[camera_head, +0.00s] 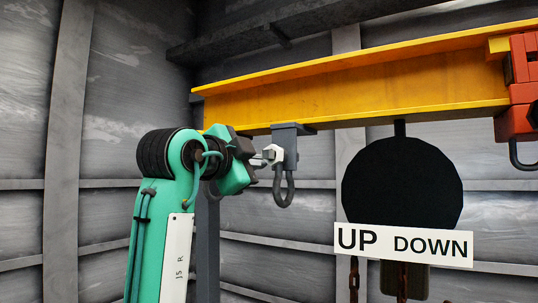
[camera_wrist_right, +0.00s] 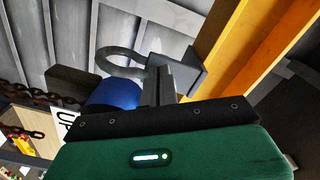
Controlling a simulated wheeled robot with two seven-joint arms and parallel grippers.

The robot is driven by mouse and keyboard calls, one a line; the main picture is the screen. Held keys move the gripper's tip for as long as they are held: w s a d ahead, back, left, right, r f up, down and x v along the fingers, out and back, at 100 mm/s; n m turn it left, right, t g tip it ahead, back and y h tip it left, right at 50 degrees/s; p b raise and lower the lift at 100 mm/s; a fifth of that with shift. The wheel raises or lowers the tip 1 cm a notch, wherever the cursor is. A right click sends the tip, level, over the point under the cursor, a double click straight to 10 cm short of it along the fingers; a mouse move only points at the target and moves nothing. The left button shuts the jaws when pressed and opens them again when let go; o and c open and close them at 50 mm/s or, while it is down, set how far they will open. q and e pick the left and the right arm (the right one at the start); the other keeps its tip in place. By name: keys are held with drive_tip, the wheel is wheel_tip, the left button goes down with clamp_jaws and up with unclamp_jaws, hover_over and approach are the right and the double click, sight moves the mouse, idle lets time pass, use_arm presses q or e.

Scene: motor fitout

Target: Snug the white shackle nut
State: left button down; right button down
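The white shackle nut (camera_head: 272,154) sits on the left side of a grey hanger bracket (camera_head: 286,138) under the yellow beam, in the head view. A dark grey shackle (camera_head: 284,190) hangs as a loop below the bracket. My right gripper (camera_head: 260,161) is right beside the nut, its dark fingertips at the nut's left side. Contact and finger opening are too small to tell. In the right wrist view the shackle loop (camera_wrist_right: 120,61) and bracket (camera_wrist_right: 181,74) show just beyond the gripper body, which hides the nut. My left gripper is not in view.
The yellow beam (camera_head: 350,92) runs across above the gripper. A round black shape (camera_head: 402,184) and an UP/DOWN sign (camera_head: 403,245) hang to the right, with rusty chains (camera_head: 354,278). A red block (camera_head: 520,85) is at the beam's right end. A blue rounded object (camera_wrist_right: 113,95) shows in the wrist view.

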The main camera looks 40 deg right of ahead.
drive_tip(key=shift+w+a+r+p, duration=0.1)
drive_tip(key=shift+w+r+p, duration=0.15)
drive_tip(key=shift+r, duration=0.35)
drive_tip(key=shift+w+a, duration=0.1)
idle(0.4)
drive_tip(key=v, duration=0.6)
drive_tip(key=shift+b, duration=0.3)
drive_tip(key=shift+w, duration=0.1)
